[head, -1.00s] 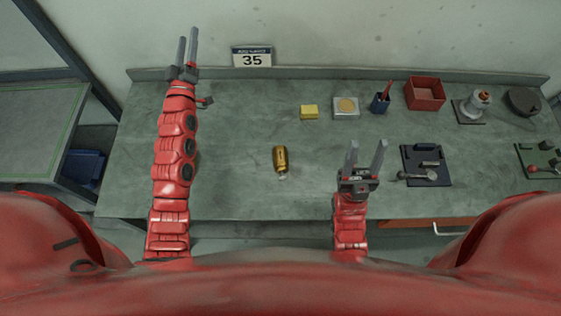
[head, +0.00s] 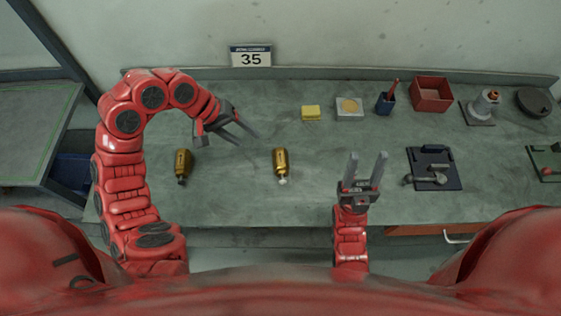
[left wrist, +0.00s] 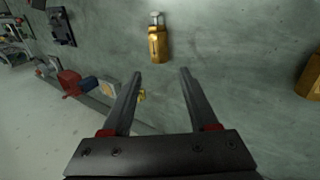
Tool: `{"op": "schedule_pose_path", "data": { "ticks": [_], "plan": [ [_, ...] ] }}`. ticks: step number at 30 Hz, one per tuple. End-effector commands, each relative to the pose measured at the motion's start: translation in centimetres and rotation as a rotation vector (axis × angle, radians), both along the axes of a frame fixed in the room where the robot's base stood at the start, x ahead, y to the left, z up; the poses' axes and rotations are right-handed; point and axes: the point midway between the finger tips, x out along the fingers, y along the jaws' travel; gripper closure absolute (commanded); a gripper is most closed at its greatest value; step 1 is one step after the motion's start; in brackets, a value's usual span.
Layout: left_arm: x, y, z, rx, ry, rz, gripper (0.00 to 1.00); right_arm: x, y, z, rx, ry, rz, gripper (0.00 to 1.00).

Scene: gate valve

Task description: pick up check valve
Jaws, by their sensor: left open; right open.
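Two brass cylindrical valves lie on the grey bench; I cannot tell by name which is the check valve. One brass valve (head: 280,160) with a silvery end is near the middle; it also shows ahead of the fingers in the left wrist view (left wrist: 157,45). The other brass valve (head: 183,162), with a dark end, lies left of it, beside my left arm, and is cut by the right edge of the left wrist view (left wrist: 311,78). My left gripper (head: 249,138) is open and empty, behind and left of the middle valve. My right gripper (head: 367,158) is open and empty, to its right.
A yellow block (head: 311,112), a tray with a round tan disc (head: 349,108), a blue cup (head: 385,102) and a red bin (head: 431,93) stand along the back. A black plate with a lever fitting (head: 434,168) lies right of my right gripper. The bench around the middle valve is clear.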

Motion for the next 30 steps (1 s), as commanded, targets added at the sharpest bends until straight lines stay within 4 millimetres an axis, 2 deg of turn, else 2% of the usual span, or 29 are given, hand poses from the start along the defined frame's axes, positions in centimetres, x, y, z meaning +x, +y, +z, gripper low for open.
{"op": "schedule_pose_path", "data": {
  "ticks": [6,12,22,24,30],
  "plan": [
    [0.2,-2.9,-4.6,-0.009,0.003,-0.001,0.4,0.0,0.0,-0.2,0.0,0.0,0.0,0.5],
    [0.4,-4.8,-8.1,-0.008,0.001,0.0,0.4,0.0,0.0,-0.7,0.0,0.0,0.0,0.5],
    [0.7,-6.4,-10.6,-0.009,-0.002,0.002,0.4,0.0,0.0,-1.0,0.0,0.0,0.0,0.5],
    [0.7,-6.9,-11.2,-0.004,0.004,0.0,0.4,0.0,0.0,0.1,0.0,0.0,0.0,0.5],
    [0.9,-7.9,-13.3,-0.004,0.0,0.002,0.4,0.0,0.0,0.7,0.0,0.0,0.0,0.5]
  ]
}}
